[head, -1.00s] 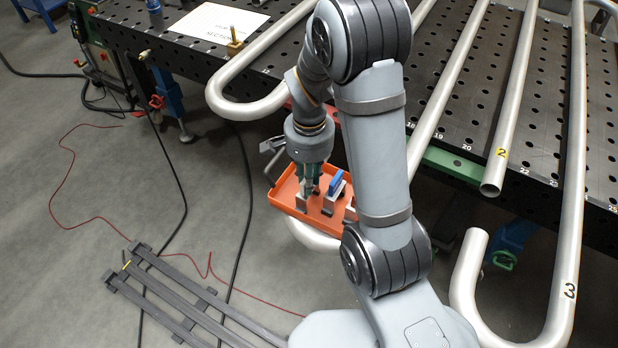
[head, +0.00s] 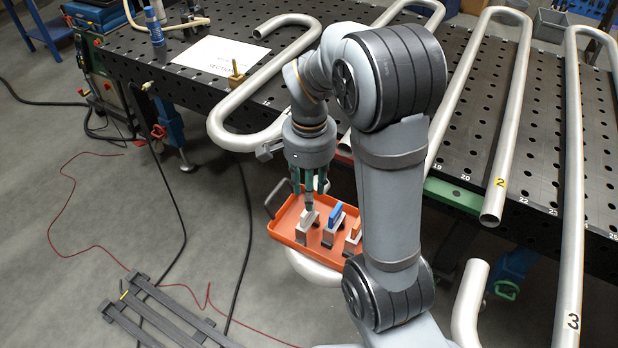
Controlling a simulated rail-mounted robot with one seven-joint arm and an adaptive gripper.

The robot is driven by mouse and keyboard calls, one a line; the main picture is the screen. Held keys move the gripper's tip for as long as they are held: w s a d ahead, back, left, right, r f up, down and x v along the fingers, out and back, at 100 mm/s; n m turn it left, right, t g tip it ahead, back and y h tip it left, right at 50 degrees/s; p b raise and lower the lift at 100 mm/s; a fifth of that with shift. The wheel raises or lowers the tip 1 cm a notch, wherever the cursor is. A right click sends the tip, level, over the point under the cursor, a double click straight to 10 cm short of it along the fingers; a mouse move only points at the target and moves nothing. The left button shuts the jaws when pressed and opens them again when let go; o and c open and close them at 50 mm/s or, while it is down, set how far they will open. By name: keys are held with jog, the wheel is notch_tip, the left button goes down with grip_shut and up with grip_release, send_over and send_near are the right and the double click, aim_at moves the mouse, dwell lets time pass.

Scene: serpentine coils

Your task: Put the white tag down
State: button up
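The white tag (head: 310,217) sits upright on a grey block at the left end of the orange tray (head: 287,236). My gripper (head: 309,196) is just above the tag, pointing down. Its green fingers are spread and the dark finger's tip is close over the tag; whether it touches cannot be told. A blue tag (head: 335,213) and an orange tag (head: 356,227) stand on similar blocks to the right, the orange one partly hidden by my arm.
A perforated dark table (head: 480,125) carries bent metal pipes (head: 510,120), some numbered. A white sign sheet (head: 221,56) lies at its back left. A grey slatted frame (head: 150,310) and a red cable lie on the floor at lower left.

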notch_tip(320, 180, up, 4)
jog(key=shift+r, duration=0.1)
dwell(0.6)
